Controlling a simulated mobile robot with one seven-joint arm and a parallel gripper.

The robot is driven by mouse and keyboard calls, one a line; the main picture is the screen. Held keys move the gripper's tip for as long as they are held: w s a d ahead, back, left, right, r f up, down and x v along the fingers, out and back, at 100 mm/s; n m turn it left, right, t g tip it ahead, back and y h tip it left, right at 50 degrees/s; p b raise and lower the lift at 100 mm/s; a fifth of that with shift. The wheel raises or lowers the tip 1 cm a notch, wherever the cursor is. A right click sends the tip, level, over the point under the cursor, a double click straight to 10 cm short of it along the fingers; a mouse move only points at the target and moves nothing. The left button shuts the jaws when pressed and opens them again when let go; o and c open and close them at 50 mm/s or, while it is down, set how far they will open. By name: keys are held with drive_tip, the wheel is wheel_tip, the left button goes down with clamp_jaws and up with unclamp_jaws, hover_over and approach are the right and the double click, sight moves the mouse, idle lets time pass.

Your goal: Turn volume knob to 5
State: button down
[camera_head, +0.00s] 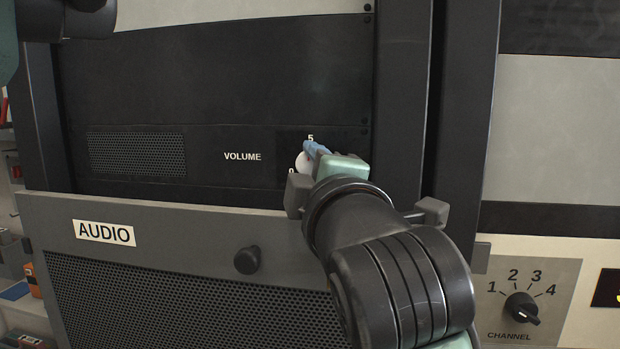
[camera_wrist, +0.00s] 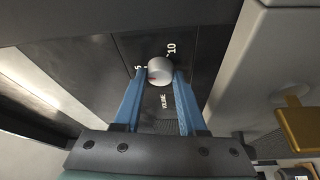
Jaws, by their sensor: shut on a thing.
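The volume knob (camera_head: 303,162) is a round pale knob on the dark panel, right of the VOLUME label (camera_head: 242,157). In the head view my gripper (camera_head: 317,150) covers its right part; "5" shows above it and "0" at its lower left. In the wrist view the silver knob (camera_wrist: 160,70) sits between the blue fingertips of my gripper (camera_wrist: 159,76), which are closed on its sides. The "10" is above the knob; the "0" cannot be made out.
The AUDIO panel (camera_head: 104,233) juts out below, with a black knob (camera_head: 247,260) on it. A CHANNEL dial (camera_head: 522,308) numbered 1 to 4 is at the lower right. A dark rack post (camera_head: 403,100) stands right of the volume panel. Shelves with small items are at far left.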

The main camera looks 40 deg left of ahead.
drive_tip(key=shift+n, duration=0.8)
drive_tip(key=shift+h, duration=0.3)
drive_tip(key=shift+c, duration=2.3)
unclamp_jaws()
drive_tip(key=b+v, duration=0.4)
drive_tip(key=v, duration=0.9)
drive_tip(key=shift+r, duration=0.2)
drive_tip(key=shift+w, duration=0.1)
